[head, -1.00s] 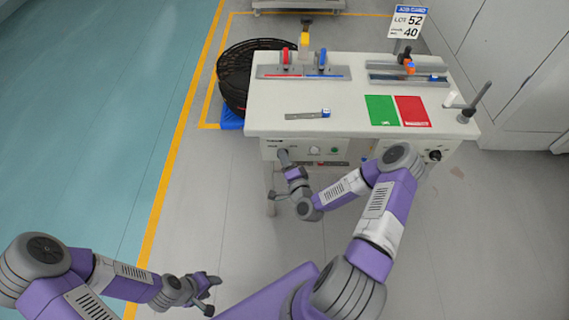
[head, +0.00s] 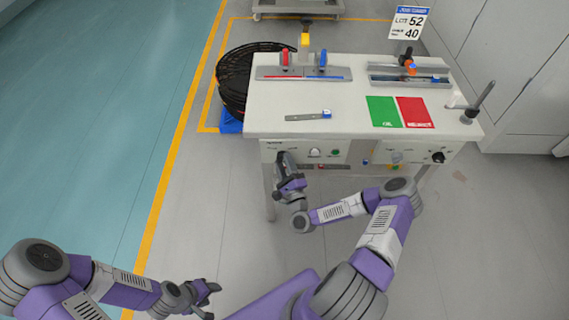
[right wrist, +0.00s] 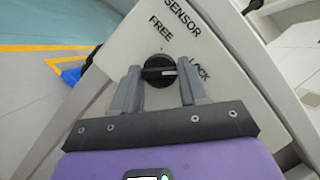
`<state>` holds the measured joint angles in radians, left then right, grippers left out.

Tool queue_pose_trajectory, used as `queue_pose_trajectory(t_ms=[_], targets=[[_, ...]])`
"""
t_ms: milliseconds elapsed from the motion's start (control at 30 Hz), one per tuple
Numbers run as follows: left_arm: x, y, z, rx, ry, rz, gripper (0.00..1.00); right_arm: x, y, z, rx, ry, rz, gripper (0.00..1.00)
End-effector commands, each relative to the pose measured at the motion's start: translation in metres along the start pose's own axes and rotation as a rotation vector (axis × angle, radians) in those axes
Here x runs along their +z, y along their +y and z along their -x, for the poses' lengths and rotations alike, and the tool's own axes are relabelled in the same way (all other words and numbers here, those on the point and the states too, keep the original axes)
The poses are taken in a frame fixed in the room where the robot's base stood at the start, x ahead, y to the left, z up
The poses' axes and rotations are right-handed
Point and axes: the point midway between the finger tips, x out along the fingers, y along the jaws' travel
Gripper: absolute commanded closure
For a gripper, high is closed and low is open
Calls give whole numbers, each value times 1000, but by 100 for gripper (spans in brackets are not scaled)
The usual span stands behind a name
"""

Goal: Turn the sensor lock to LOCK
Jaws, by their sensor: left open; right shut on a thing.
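The sensor lock is a round black knob (right wrist: 160,70) with a white pointer mark, on a pale panel lettered SENSOR, FREE and LOCK. In the right wrist view its pointer lies toward the right, on the side of the LOCK lettering (right wrist: 200,70). My right gripper (right wrist: 159,72) has a finger on each side of the knob and is shut on it. In the head view my right gripper (head: 281,158) is at the left end of the bench's front panel and hides the knob. My left gripper (head: 210,294) is open and empty, low over the floor, away from the bench.
The bench top (head: 350,115) carries a red and a blue lever fixture, green (head: 383,111) and red (head: 413,111) mats and a small blue-ended tool (head: 308,115). Another black knob (head: 438,157) is at the panel's right. A black coil (head: 240,80) stands left of the bench.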

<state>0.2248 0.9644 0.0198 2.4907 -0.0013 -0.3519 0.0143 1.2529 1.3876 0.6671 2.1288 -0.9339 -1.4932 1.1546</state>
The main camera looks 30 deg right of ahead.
Motion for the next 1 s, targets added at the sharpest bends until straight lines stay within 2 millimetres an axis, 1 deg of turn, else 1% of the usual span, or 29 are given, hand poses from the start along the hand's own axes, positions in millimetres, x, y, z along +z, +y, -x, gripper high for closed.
queue_pose_trajectory(t_ms=[233,733,767,800,900,1000], targets=[[0,0,0,0,0,0,50,0,1,0,-25,1,-65,87],[0,0,0,0,0,0,50,0,1,0,-31,1,-77,87],[0,0,0,0,0,0,50,0,1,0,-31,1,-77,52],[0,0,0,0,0,0,50,0,1,0,-31,1,-77,46],[0,0,0,0,0,0,50,0,1,0,-31,0,-76,33],[0,0,0,0,0,0,50,0,1,0,-31,0,-76,33]])
